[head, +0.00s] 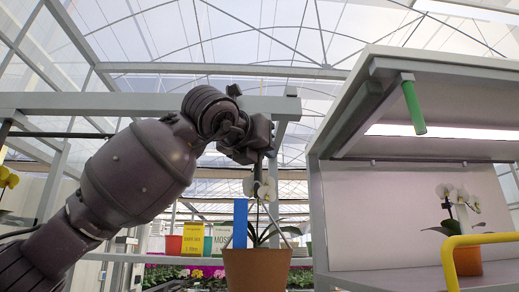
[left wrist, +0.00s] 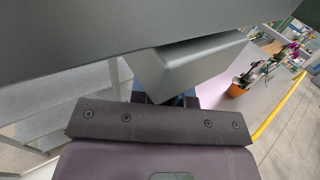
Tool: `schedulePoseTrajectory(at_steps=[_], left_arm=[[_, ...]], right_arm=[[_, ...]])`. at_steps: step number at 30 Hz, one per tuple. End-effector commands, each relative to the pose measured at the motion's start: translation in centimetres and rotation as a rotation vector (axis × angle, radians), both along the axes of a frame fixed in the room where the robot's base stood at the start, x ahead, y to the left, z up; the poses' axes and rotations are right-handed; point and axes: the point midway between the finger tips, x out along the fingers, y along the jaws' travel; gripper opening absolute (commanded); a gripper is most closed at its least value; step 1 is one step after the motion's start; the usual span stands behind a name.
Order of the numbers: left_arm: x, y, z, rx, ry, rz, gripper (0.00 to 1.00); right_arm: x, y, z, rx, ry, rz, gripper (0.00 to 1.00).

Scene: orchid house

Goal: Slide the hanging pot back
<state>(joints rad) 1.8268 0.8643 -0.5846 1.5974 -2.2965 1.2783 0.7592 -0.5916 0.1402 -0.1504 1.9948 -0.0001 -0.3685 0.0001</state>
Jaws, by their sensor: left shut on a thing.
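The hanging pot (head: 257,270) is a terracotta pot with a white orchid, low in the middle of the head view. Thin hanger wires (head: 283,233) rise from its rim and meet below my left gripper (head: 262,150). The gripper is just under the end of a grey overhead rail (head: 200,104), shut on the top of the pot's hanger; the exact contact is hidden. In the left wrist view, a grey block (left wrist: 195,65) and the large grey rail (left wrist: 80,35) cover most of the fingers. The pot is not clear there. My right gripper is not in view.
At right is a shelf unit (head: 318,215) with a green hanging handle (head: 413,108), a second potted orchid (head: 467,260) and a yellow rail (head: 450,262). Behind are yellow (head: 193,238) and pale bags and a red pot.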

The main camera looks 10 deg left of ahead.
Motion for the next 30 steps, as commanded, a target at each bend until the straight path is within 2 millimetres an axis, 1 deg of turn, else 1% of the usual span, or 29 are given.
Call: schedulePoseTrajectory(at_steps=[1,2,6,14,17,20,23,30], left_arm=[[-0.1,-0.1,0.1,-0.002,-0.005,-0.005,0.0],[-0.1,-0.1,0.1,-0.002,-0.005,-0.005,0.2],[-0.1,-0.1,0.1,-0.001,-0.004,-0.004,0.41],[-0.1,0.0,0.1,-0.001,-0.003,-0.003,0.42],[-0.4,0.1,0.1,-0.001,-0.003,-0.003,0.42],[-1.3,0.4,0.0,-0.001,-0.004,-0.002,0.42],[-2.8,1.0,-0.2,0.0,-0.004,-0.003,0.42],[-7.0,2.4,-0.1,-0.002,-0.005,-0.003,0.42]], right_arm=[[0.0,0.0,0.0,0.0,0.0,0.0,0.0],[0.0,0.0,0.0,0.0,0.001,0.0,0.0],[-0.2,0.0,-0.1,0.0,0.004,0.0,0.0],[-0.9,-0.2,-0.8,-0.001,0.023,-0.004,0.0],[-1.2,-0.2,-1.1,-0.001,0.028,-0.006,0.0],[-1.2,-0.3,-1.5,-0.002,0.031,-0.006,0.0],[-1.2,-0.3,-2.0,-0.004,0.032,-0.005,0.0],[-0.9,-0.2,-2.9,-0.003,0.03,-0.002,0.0]])
